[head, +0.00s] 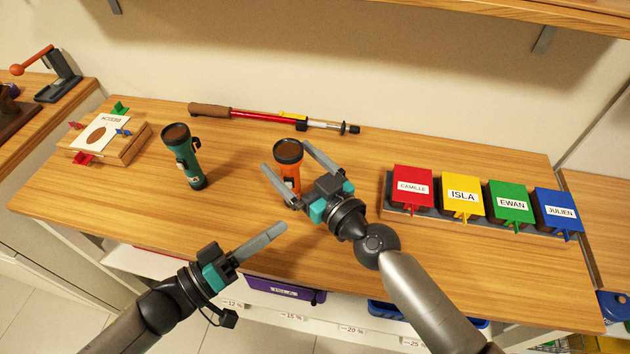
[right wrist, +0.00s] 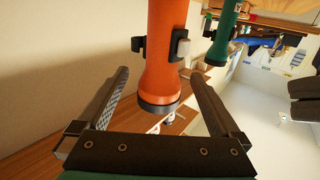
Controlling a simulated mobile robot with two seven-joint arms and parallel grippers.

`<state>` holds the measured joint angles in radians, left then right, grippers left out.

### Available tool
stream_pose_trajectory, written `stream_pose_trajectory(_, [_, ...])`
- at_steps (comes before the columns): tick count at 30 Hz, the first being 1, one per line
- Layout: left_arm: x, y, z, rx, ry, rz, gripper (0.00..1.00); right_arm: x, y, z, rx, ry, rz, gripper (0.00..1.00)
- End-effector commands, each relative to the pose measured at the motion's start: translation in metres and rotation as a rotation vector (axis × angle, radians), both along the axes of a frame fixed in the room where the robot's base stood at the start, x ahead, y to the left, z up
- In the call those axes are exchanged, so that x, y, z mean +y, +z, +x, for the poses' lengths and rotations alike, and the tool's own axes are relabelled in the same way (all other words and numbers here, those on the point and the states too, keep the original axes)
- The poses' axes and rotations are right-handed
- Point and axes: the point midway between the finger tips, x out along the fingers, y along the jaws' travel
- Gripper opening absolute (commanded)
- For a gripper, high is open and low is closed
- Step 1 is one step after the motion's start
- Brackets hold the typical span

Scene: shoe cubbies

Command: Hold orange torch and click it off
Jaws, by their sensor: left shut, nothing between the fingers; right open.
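The orange torch (head: 289,178) stands upright on the wooden bench, its dark head at the top. My right gripper (head: 291,172) is open with its fingers on either side of the torch. In the right wrist view the orange torch (right wrist: 165,50) shows between the open fingers (right wrist: 165,90), with gaps at both sides. Its black clip and light grey switch (right wrist: 183,48) face the camera there; whether it is lit cannot be told. My left gripper (head: 284,228) is shut and empty, low in front of the bench's middle, apart from the torch.
A green torch (head: 187,160) stands left of the orange one. A red pole (head: 260,118) lies behind. A box with coloured clips (head: 108,138) is at the left. Red, yellow, green and blue name boxes (head: 462,196) stand right of my right gripper. A shelf (head: 480,15) hangs above.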

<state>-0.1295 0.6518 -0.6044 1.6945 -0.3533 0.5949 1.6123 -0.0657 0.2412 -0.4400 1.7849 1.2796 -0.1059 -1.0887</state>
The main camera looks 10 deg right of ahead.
Motion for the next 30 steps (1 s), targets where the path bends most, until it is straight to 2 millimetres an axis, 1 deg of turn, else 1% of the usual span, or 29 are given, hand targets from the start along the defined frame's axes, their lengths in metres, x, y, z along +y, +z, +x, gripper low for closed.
stream_pose_trajectory(1, [0.0, 0.0, 0.0, 0.0, 0.0, 0.0, 0.0, -0.005, -0.001, -0.01, 0.001, 0.003, -0.006, 1.0])
stream_pose_trajectory(6, [0.0, 0.0, 0.0, 0.0, 0.0, 0.0, 0.0, -0.019, -0.001, -0.032, 0.001, 0.005, -0.003, 1.0])
stream_pose_trajectory(15, [0.0, 0.0, 0.0, 0.0, 0.0, 0.0, 0.0, -0.038, 0.0, -0.061, 0.001, 0.002, -0.003, 1.0])
stream_pose_trajectory(21, [0.0, 0.0, 0.0, 0.0, 0.0, 0.0, 0.0, -0.043, 0.0, -0.069, 0.0, 0.002, 0.0, 1.0])
stream_pose_trajectory(30, [0.0, 0.0, 0.0, 0.001, 0.0, -0.001, 0.0, -0.043, 0.0, -0.069, 0.001, 0.001, 0.001, 1.0])
